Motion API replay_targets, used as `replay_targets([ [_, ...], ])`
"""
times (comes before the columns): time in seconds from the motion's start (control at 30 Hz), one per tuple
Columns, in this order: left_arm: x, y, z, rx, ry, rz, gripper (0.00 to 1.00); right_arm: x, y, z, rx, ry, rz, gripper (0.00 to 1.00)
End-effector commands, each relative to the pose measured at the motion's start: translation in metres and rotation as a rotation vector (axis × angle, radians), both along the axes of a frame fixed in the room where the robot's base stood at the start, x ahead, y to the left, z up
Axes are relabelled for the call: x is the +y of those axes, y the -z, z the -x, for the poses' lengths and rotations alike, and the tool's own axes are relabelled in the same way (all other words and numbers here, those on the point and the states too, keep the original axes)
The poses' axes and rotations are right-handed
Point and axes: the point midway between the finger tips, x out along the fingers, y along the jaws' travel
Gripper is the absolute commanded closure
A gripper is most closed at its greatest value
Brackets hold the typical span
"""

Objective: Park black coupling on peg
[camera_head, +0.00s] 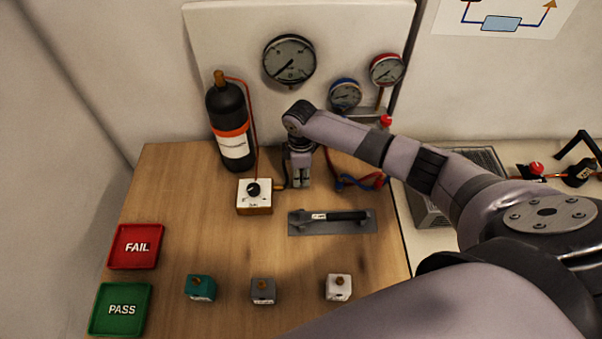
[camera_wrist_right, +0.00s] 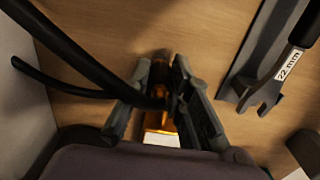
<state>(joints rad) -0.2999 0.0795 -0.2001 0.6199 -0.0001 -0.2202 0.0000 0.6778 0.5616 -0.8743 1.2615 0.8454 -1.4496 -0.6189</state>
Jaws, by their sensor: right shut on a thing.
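My right gripper (camera_head: 300,184) points down over the wooden bench, just right of the white-topped knob box (camera_head: 255,195). In the right wrist view its fingers (camera_wrist_right: 168,100) are shut on a dark piece at the end of a black hose (camera_wrist_right: 75,45), which I take to be the black coupling (camera_wrist_right: 158,101). A brass fitting (camera_wrist_right: 160,122) shows just beyond it, towards the box; whether the two touch or are joined I cannot tell. The fingers hide most of the coupling. I cannot make out the peg. My left gripper is not in view.
A grey tray (camera_head: 296,229) with a 22 mm wrench (camera_head: 342,216) lies in front of the gripper. Red and blue hoses (camera_head: 362,183) lie to its right. A black bottle (camera_head: 228,120) stands left. The gauge board (camera_head: 230,50) rises behind. Bare wood lies in front of the tray.

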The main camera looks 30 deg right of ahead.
Motion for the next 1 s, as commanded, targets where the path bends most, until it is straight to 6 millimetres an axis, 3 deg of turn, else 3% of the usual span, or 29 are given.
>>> replay_targets([
  [1.0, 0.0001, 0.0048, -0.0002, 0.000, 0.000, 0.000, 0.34, 0.0005, 0.0107, -0.0003, -0.002, -0.001, -0.001, 1.00],
])
